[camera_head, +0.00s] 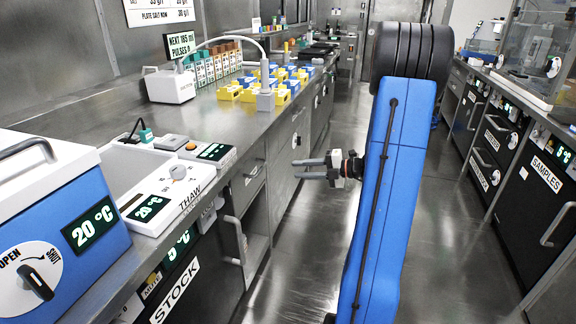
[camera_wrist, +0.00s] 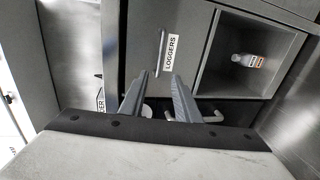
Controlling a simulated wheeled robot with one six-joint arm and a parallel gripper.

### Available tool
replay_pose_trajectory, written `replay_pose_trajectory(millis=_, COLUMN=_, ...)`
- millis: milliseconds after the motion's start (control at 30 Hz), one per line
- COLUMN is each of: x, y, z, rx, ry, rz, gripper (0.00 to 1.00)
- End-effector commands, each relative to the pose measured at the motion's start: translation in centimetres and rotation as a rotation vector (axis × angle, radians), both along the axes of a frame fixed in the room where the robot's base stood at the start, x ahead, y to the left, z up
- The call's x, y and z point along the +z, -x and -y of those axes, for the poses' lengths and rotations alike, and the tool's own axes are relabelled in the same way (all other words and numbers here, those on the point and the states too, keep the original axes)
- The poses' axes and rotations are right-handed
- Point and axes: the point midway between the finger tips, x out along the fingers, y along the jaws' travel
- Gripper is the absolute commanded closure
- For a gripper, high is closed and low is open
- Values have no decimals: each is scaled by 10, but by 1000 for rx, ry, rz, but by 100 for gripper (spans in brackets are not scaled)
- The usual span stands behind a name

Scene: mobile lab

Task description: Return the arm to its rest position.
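My gripper (camera_head: 312,169) is at the middle of the camera_head view, at the end of my blue arm, over the aisle and pointing left toward the bench. Its two fingers are apart with nothing between them. In the camera_wrist view my gripper (camera_wrist: 158,96) shows two dark grey fingers with a clear gap.
The left bench (camera_head: 75,118) carries a blue box reading 20 °C (camera_head: 85,245), a THAW unit (camera_head: 165,195) and yellow and blue racks (camera_head: 282,82). A SAMPLES cabinet (camera_head: 540,185) stands at right. A loop handle (camera_head: 238,235) juts from the left cabinets. The aisle floor (camera_head: 300,270) is clear.

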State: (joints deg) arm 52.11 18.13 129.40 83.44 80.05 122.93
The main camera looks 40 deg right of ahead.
Motion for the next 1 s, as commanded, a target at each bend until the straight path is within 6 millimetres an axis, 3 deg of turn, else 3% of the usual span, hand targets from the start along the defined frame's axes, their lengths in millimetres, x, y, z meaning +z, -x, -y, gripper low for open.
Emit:
replay_pose_trajectory(millis=233, x=1, y=0, z=-2, rx=4, ry=5, rz=2, gripper=70)
replay_pose_trajectory(millis=367, x=7, y=2, z=-22, rx=62, ry=78, rz=27, gripper=70)
replay_pose_trajectory(millis=567, x=23, y=21, z=-95, rx=305, ry=366, rz=142, gripper=70)
replay_pose_trajectory(millis=700, x=32, y=45, z=-146, rx=510, ry=590, rz=260, gripper=70)
replay_pose_trajectory(millis=1000, x=42, y=107, z=-225, rx=966, ry=1029, rz=575, gripper=70)
